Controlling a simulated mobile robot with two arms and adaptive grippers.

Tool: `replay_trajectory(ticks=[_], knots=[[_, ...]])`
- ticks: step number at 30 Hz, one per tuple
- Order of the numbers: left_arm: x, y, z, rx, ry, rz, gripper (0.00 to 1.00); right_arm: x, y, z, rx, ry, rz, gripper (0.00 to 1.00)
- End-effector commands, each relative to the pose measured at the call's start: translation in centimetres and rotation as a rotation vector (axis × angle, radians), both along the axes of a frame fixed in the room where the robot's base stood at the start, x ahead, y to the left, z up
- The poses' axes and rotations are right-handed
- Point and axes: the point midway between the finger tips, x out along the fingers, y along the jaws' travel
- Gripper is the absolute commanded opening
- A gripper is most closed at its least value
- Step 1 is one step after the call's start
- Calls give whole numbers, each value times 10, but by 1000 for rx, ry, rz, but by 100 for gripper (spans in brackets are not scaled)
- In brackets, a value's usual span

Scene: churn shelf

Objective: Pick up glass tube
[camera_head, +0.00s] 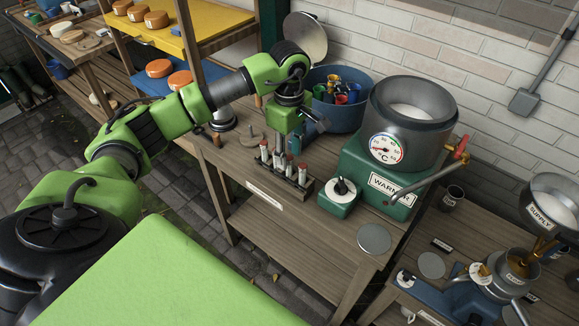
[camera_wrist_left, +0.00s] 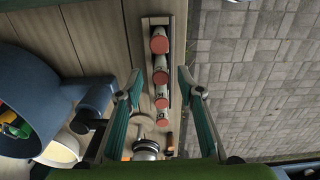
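My left gripper (camera_head: 284,146) hangs over the rack, pointing down. In the left wrist view the left gripper (camera_wrist_left: 160,79) has its two teal fingers spread wide, one on each side of the row, with nothing held between them. How far the fingertips are above the caps is hard to tell. My right gripper is not in view.
A blue tub (camera_head: 345,118) with coloured cups stands behind the rack. A green warmer (camera_head: 357,160) with a metal pot and a small green unit (camera_head: 338,205) stand to the right. A wooden disc (camera_head: 252,141) lies left. The bench's front edge is close to the rack.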

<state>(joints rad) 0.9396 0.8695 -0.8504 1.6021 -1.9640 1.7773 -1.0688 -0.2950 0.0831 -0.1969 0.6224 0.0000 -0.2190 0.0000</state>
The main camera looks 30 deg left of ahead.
Motion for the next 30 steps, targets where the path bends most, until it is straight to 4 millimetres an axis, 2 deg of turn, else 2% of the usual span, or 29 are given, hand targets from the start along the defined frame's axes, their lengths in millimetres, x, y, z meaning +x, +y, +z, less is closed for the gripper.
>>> replay_trajectory(ticks=[2, 7, 15, 16, 19, 20, 30], knots=[[-2, -1, -9, -1, 6, 0, 35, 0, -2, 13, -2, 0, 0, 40], [-1, -1, -31, -1, 2, 1, 35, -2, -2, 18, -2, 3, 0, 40], [-1, -1, -36, 0, 0, 1, 35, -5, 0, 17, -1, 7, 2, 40], [-1, -1, -36, 0, 0, 1, 29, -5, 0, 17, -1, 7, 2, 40], [-1, -1, -36, 0, 0, 1, 3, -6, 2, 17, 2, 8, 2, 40], [-1, -1, -36, 0, 0, 1, 0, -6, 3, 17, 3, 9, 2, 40], [-1, -1, -35, 0, 0, 1, 0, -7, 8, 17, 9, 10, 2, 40]])
